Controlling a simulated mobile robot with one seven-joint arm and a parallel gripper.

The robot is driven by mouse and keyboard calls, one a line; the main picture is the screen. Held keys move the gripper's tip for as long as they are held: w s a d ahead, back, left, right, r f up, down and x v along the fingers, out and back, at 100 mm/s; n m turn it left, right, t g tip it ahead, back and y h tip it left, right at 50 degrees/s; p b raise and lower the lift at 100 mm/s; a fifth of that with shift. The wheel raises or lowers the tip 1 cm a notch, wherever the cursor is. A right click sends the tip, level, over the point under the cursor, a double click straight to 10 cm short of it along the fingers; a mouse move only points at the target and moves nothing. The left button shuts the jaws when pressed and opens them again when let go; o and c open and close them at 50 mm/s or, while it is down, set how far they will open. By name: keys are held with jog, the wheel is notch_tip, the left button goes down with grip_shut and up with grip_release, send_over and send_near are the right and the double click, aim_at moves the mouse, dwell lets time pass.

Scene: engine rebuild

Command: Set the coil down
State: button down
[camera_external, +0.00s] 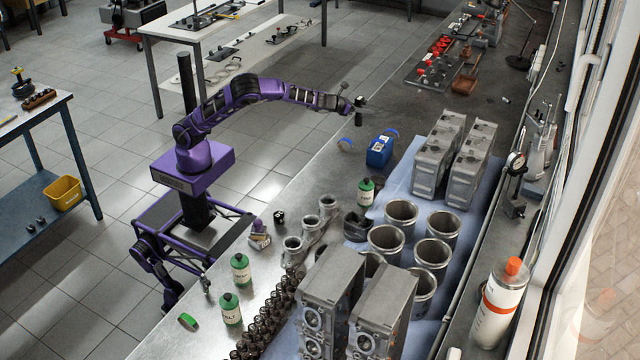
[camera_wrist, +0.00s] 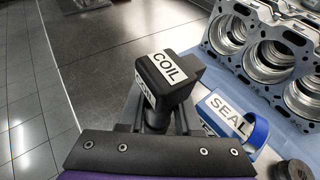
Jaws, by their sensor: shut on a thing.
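The coil (camera_wrist: 158,95) is a black part with white labels reading COIL. It stands out ahead of my wrist in the wrist view, between the jaws. My gripper (camera_external: 360,108) is shut on it and reaches over the near edge side of the long bench. The coil also shows as a small dark upright shape (camera_external: 358,118) at the gripper in the external view. I cannot tell whether its lower end touches the bench (camera_external: 310,150). The lower part of the coil is hidden by the gripper in the wrist view.
A blue box labelled SEAL (camera_external: 380,151) stands close to the right of the coil, also in the wrist view (camera_wrist: 228,118). Grey engine blocks (camera_external: 437,158) stand on a blue cloth further right. Bare bench lies beyond the gripper, before trays of parts (camera_external: 440,62).

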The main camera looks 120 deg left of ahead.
jog(key=d+b, duration=0.4)
jog(key=d, duration=1.4)
jog(key=shift+n+g+y, duration=0.3)
jog(key=shift+n, duration=0.1)
notch_tip(320, 180, down, 8)
jog(key=shift+w+f+b, duration=0.15)
jog(key=shift+f+b, duration=0.1)
jog(key=shift+b, duration=0.7)
jog(key=shift+f, duration=0.2)
jog(key=c, duration=0.6)
grip_release()
jog(key=shift+d, duration=0.1)
jog(key=shift+r, duration=0.1)
jog(key=shift+d+r, duration=0.15)
jog(key=p+v, duration=0.2)
jog(key=v, duration=0.9)
jog(key=shift+s+d+p, duration=0.25)
jog(key=shift+p, duration=0.05)
